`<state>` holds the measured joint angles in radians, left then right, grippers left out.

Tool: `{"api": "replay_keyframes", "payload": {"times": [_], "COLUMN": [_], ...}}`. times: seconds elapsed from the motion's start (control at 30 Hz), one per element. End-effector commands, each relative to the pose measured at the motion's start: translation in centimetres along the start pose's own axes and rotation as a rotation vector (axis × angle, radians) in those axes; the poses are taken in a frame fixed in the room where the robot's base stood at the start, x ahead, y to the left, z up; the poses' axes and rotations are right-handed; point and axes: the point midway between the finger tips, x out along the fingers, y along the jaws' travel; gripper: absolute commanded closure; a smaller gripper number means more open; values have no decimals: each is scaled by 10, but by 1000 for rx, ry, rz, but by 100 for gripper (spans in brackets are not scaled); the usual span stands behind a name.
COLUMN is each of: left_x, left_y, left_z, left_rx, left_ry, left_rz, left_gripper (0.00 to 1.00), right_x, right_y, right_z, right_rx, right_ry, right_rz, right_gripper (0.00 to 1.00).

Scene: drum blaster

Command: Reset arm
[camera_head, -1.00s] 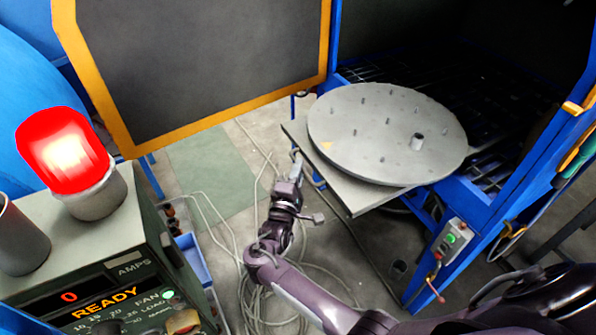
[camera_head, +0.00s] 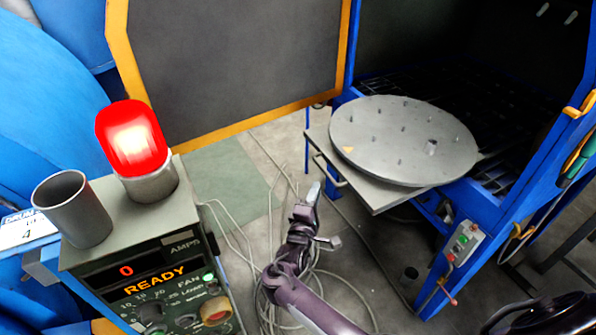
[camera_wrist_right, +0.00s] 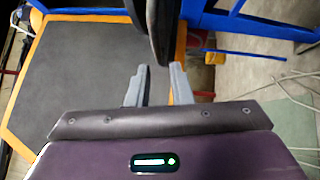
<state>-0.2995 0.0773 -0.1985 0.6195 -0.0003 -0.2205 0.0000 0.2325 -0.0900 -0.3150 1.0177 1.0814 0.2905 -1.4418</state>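My right gripper (camera_head: 314,192) shows in the head view at the end of my purple arm, left of the round turntable (camera_head: 385,122) and apart from it. In the right wrist view its two grey fingers (camera_wrist_right: 158,84) stand apart with a gap between them, and nothing is held. A dark curved edge (camera_wrist_right: 153,25) shows beyond the fingertips. My left gripper is not in view.
An orange-framed door (camera_head: 240,60) stands open behind. A blue cabinet post (camera_head: 545,165) carries a switch box (camera_head: 465,241). A control box (camera_head: 170,245) with a lit red beacon (camera_head: 132,138) and a grey cup (camera_head: 72,208) is at left. Cables (camera_head: 345,285) lie on the floor.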

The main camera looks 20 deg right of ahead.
Motion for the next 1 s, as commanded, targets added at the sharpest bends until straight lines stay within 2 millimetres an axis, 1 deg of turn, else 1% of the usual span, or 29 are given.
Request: {"api": "replay_keyframes", "payload": {"times": [0.07,0.17,0.23,0.27,0.37,0.4,0.47,0.5,0.57,0.6,0.67,0.7,0.77,0.8,0.87,0.9,0.97,1.0], "left_x": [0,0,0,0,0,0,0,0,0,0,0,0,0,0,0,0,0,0], "left_y": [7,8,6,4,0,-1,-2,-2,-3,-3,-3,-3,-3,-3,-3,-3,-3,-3], "left_z": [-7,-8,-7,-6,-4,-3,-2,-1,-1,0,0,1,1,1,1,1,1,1], "left_rx": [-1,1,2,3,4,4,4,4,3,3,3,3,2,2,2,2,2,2], "left_ry": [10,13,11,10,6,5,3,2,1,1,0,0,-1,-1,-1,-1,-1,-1], "left_rz": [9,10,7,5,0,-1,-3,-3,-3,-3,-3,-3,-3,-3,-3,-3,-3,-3], "left_gripper": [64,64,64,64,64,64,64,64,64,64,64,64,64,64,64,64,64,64], "right_x": [0,-1,-5,-9,-28,-38,-60,-76,-102,-120,-150,-170,-202,-225,-260,-284,-319,-342], "right_y": [0,-4,-18,-28,-79,-104,-145,-172,-209,-233,-267,-288,-316,-334,-358,-372,-391,-400], "right_z": [0,0,-1,-1,-1,1,5,9,18,24,37,46,62,75,94,108,130,144], "right_rx": [0,4,20,33,104,141,203,244,301,338,390,421,465,491,529,552,581,597], "right_ry": [0,6,26,41,106,132,167,183,196,197,188,176,147,121,74,37,-28,-73], "right_rz": [0,-7,-35,-56,-168,-229,-336,-410,-523,-598,-713,-789,-901,-976,-1086,-1157,-1259,-1321], "right_gripper": [80,80,80,80,80,80,80,80,80,80,80,80,80,80,80,80,80,80]}}
